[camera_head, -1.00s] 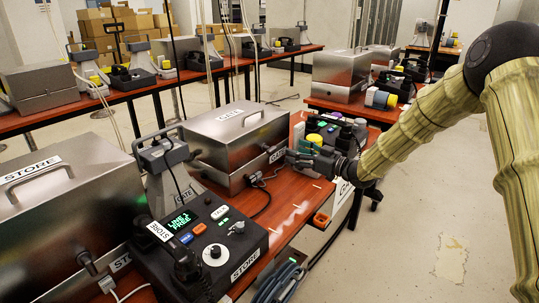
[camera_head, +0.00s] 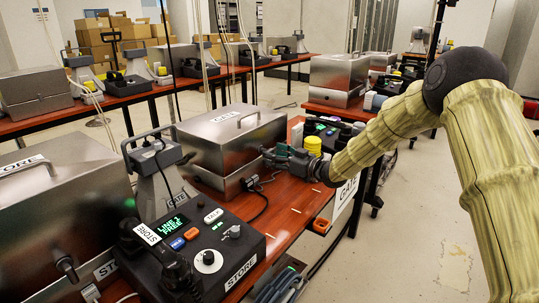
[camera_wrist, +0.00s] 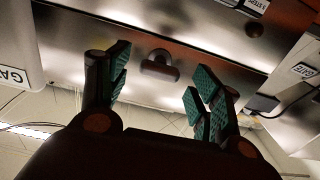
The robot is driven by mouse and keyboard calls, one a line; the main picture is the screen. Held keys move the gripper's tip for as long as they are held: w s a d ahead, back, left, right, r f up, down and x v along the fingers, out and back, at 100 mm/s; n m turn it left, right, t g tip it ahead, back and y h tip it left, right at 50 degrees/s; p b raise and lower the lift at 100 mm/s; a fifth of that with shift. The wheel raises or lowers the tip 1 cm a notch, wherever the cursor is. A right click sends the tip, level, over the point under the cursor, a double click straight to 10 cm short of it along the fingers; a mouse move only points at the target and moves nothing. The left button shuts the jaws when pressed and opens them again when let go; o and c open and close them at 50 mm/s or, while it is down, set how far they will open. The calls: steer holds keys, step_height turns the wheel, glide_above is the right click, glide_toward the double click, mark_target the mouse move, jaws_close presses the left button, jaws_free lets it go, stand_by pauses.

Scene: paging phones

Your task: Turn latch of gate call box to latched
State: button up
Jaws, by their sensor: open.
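The gate call box is a brushed-metal box (camera_head: 205,150) with a top handle and a GATE label, on the red-brown table. Its latch, a small dark knob (camera_wrist: 160,66), shows on the metal face in the wrist view, between and beyond my fingertips. In the head view my gripper hides the latch. My gripper (camera_head: 270,157) is at the right-hand face of the box. In the wrist view my gripper (camera_wrist: 160,90) is open, with green-padded fingers apart on both sides of the latch and nothing between them. I cannot tell the latch's exact turn.
The STORE metal box (camera_head: 60,220) and STORE phone console (camera_head: 190,250) stand in front at left. A yellow button (camera_head: 313,145) and the gate console lie just behind my wrist. A dark plug with a cable (camera_wrist: 262,103) is near my right finger. The floor at right is clear.

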steer(key=shift+x, duration=1.45)
steer(key=c, duration=1)
